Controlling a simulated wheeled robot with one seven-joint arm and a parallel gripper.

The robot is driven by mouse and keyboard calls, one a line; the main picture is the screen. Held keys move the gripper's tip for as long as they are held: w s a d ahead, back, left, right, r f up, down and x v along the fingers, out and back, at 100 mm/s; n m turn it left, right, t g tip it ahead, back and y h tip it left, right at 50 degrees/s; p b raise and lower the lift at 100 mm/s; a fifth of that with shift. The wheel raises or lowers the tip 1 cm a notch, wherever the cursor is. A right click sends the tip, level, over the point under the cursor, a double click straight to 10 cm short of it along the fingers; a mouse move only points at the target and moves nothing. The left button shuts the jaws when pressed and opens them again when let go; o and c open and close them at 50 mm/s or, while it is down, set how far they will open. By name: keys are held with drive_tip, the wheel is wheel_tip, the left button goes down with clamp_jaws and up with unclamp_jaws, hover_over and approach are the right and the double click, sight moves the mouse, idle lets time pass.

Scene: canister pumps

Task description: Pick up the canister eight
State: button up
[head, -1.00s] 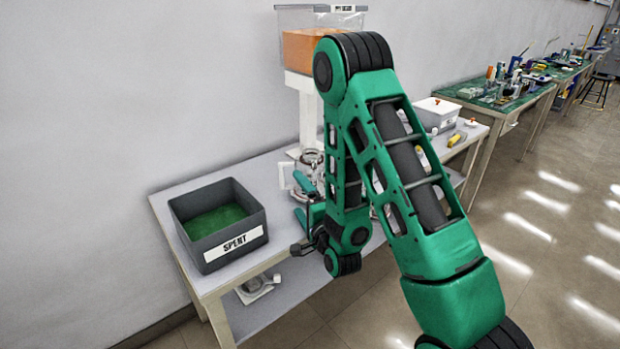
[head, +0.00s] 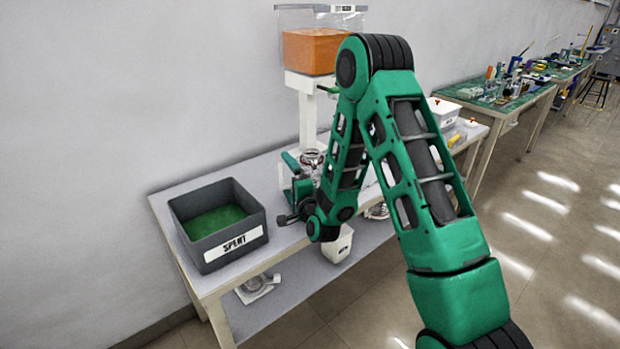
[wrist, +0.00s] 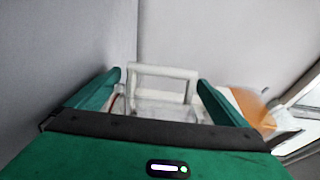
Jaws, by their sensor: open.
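In the wrist view a clear canister (wrist: 150,106) with a white loop handle (wrist: 163,71) is between my gripper's two green fingers. My gripper (wrist: 159,80) is open, with one finger on each side of the handle and gaps visible on both sides. The canister's lower part is hidden behind my gripper body, and no number can be read on it. In the head view my gripper (head: 297,175) is above the near table, by the clear canister and metal parts under the stand. My arm hides much of that spot.
A grey bin marked SPENT (head: 235,245), green inside, stands on the table (head: 175,203) at left. A clear hopper with orange contents (head: 312,52) sits on a white stand (head: 307,115) behind my gripper. A white container (head: 338,246) is lower, below the arm.

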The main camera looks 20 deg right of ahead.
drive_tip(key=c, duration=1.3)
